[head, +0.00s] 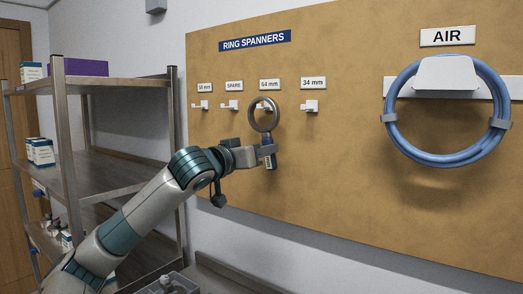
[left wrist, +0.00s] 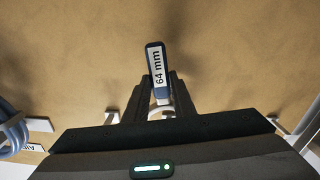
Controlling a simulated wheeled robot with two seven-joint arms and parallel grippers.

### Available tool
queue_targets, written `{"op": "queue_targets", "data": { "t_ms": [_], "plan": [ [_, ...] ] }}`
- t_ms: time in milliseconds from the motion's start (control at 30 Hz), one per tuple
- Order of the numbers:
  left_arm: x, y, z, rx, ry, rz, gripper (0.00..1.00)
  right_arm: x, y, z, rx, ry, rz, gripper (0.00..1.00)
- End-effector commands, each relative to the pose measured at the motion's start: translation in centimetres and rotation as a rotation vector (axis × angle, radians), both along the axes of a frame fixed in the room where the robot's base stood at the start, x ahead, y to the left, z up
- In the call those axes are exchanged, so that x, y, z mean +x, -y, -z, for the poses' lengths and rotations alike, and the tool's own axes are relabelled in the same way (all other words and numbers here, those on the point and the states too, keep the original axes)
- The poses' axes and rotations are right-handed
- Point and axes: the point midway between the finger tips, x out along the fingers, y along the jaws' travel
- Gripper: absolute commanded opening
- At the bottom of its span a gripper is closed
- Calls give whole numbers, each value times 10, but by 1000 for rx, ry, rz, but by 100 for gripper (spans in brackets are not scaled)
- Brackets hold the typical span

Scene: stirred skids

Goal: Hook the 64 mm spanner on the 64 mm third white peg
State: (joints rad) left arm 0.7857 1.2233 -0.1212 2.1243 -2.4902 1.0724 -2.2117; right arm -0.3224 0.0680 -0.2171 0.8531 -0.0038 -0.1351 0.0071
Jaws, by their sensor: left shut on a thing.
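The 64 mm spanner (head: 264,130) is upright, its grey ring at the top and its dark handle below. My left gripper (head: 266,150) is shut on its handle below the ring. The left wrist view shows the spanner's "64 mm" label (left wrist: 158,68) on the handle between the fingers (left wrist: 160,98). The third white peg (head: 263,106), under the "64 mm" sign (head: 270,84), shows in the upper part of the ring's opening, partly covered. I cannot tell whether the ring is around the peg or in front of it. My right gripper is not in view.
Other white pegs, 58 mm or similar (head: 200,105), SPARE (head: 230,105) and 34 mm (head: 310,106), flank the third on the brown board (head: 350,180). A coiled blue hose (head: 400,135) hangs to the right. A metal shelf (head: 110,170) stands at left.

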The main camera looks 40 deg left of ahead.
Motion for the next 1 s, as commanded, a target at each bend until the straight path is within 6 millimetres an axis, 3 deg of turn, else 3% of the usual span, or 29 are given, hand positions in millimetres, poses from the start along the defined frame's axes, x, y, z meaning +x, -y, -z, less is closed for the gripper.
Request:
{"op": "queue_targets", "data": {
  "t_ms": [533, 1000],
  "plan": [
    [13, -2, 4, 1, 0, -1, 0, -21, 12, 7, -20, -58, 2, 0],
    [20, -2, 13, 0, 1, 0, 0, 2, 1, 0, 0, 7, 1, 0]
  ]
}}
